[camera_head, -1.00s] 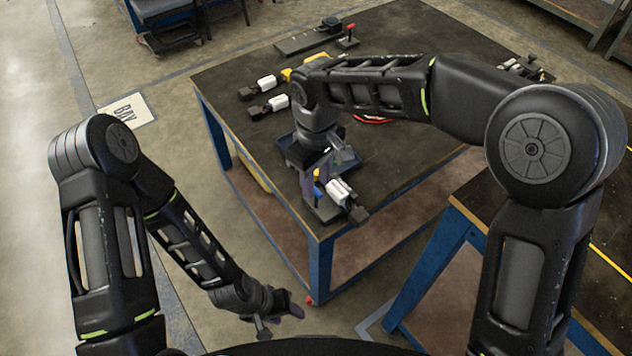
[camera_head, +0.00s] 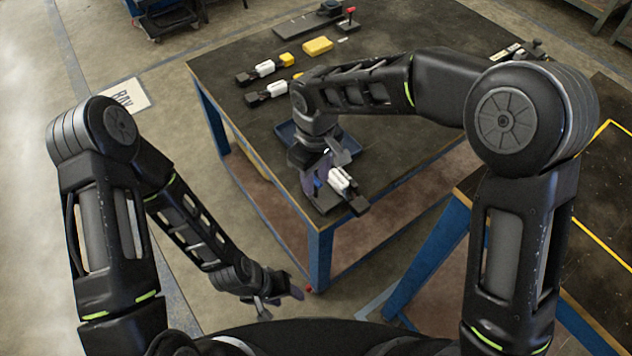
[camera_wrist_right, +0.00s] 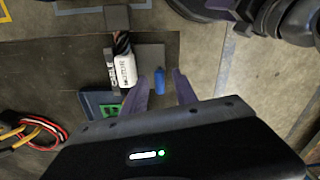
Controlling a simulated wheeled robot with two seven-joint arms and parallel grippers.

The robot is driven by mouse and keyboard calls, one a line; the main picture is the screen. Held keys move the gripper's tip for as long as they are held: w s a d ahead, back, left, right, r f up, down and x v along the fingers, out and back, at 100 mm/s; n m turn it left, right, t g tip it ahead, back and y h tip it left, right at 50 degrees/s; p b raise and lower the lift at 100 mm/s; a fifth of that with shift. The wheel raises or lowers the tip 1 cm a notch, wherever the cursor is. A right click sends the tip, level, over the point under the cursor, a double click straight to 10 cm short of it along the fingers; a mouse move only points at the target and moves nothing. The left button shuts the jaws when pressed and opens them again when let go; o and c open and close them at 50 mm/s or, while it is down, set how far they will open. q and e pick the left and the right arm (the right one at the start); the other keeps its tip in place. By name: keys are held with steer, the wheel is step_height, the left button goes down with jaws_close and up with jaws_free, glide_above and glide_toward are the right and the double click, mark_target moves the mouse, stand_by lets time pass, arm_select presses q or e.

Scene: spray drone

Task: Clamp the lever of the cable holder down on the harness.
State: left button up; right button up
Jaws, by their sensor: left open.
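The cable holder (camera_head: 322,204) stands at the near corner of the dark table, and its grey plate (camera_wrist_right: 150,56) shows in the right wrist view. A white labelled block of the harness (camera_wrist_right: 124,68) lies along it, beside a black end piece (camera_head: 357,206). A small blue piece (camera_wrist_right: 160,83), which looks like the lever's tip, stands right of the white block. My right gripper (camera_wrist_right: 160,75) is open, its purple fingers on either side of the blue piece, with gaps showing. My left gripper (camera_head: 284,300) is open and empty, low in front of the table.
Two more white-block cable pieces (camera_head: 266,69) (camera_head: 274,91) lie near the table's left edge. A yellow block (camera_head: 317,46) lies behind them. A blue tray (camera_head: 286,131) lies behind the holder. Coloured wires (camera_wrist_right: 45,130) show left in the wrist view. A second table (camera_head: 600,235) stands at right.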

mark_target(316, 188)
steer(key=shift+f, duration=1.15)
jaws_close()
